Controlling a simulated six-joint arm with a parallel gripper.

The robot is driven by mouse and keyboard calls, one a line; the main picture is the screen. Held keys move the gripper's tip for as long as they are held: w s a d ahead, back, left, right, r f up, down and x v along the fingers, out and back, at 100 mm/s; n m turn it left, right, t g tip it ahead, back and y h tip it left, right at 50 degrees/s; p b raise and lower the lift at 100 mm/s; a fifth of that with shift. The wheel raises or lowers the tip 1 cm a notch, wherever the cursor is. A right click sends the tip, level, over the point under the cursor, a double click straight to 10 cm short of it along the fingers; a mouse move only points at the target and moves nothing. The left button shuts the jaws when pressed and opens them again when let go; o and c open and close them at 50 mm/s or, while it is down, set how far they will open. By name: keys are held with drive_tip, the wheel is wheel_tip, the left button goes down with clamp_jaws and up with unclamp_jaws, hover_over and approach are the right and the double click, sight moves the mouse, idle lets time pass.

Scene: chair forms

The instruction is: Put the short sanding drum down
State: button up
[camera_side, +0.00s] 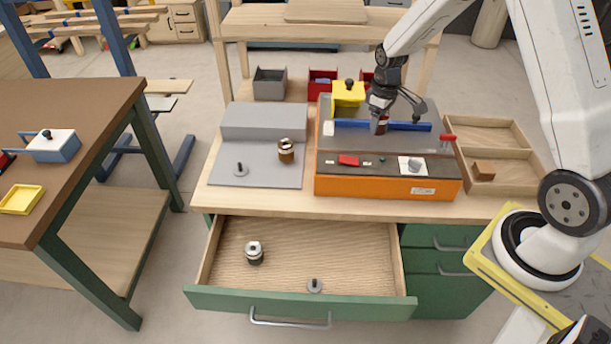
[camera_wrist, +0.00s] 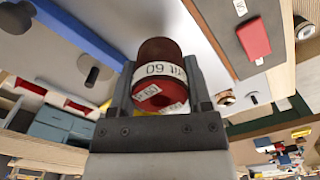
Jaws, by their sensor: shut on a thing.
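My gripper (camera_side: 381,118) is shut on a dark red sanding drum (camera_side: 379,127) and holds it upright or nearly so over the orange machine (camera_side: 385,187), close to its blue bar (camera_side: 408,126). In the wrist view the drum (camera_wrist: 160,52) sits between both fingers, with a white band reading 60. I cannot tell if its lower end touches the machine. Another drum, brown with a pale top (camera_side: 286,150), stands on the grey stepped board (camera_side: 262,172). A dark and silver drum (camera_side: 254,253) stands in the open drawer (camera_side: 345,250).
A grey disc with a peg (camera_side: 240,169) is on the board, and a similar one (camera_side: 315,286) is in the drawer. A wooden tray (camera_side: 513,187) holds a brown block. Grey and red bins stand behind. The drawer's middle is clear.

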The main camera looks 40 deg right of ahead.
sight(376, 140)
drive_tip(key=shift+f, duration=1.45)
drive_tip(key=shift+f, duration=0.1)
drive_tip(key=o, duration=1.3)
wheel_tip(376, 140, up, 12)
